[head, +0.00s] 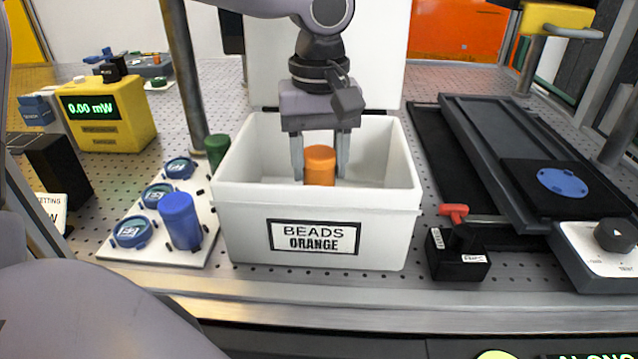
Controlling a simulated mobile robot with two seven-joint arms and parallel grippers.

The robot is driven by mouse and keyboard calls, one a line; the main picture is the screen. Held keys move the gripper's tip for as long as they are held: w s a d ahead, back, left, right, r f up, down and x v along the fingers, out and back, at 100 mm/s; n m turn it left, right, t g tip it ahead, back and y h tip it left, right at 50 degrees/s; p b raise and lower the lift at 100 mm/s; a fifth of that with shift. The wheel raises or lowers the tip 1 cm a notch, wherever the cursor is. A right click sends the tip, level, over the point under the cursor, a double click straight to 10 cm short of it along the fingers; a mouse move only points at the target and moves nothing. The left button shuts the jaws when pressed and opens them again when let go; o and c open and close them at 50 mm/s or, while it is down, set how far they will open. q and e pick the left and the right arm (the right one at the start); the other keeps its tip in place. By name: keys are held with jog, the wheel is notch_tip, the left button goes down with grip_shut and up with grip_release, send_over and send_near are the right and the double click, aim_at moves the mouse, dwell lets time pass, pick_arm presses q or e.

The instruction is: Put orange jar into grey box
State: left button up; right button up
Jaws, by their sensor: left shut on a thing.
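The orange jar (320,166) is a small upright cylinder in the head view. My left gripper (320,160) points down and is shut on the jar, one finger on each side. The jar is inside the opening of the open box (318,216), behind its front wall. The box looks white to pale grey and carries a label reading "BEADS ORANGE". The jar's lower end is at or behind the front rim, so I cannot tell whether it touches the box floor. My right gripper is not in view.
A white board (150,247) left of the box holds a blue jar (180,221), a green jar (217,151) and several round blue-topped items. A yellow power meter (108,114) stands behind. A black block with a red lever (457,254) and a dark rail (520,160) are at right.

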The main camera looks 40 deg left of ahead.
aim_at(319, 183)
pick_arm(q)
jog(key=shift+f, duration=2.05)
jog(key=shift+f, duration=0.2)
jog(key=o, duration=1.2)
jog(key=shift+r, duration=0.1)
notch_tip(319, 183, up, 12)
jog(key=shift+r+p, duration=0.1)
jog(key=shift+p, duration=0.25)
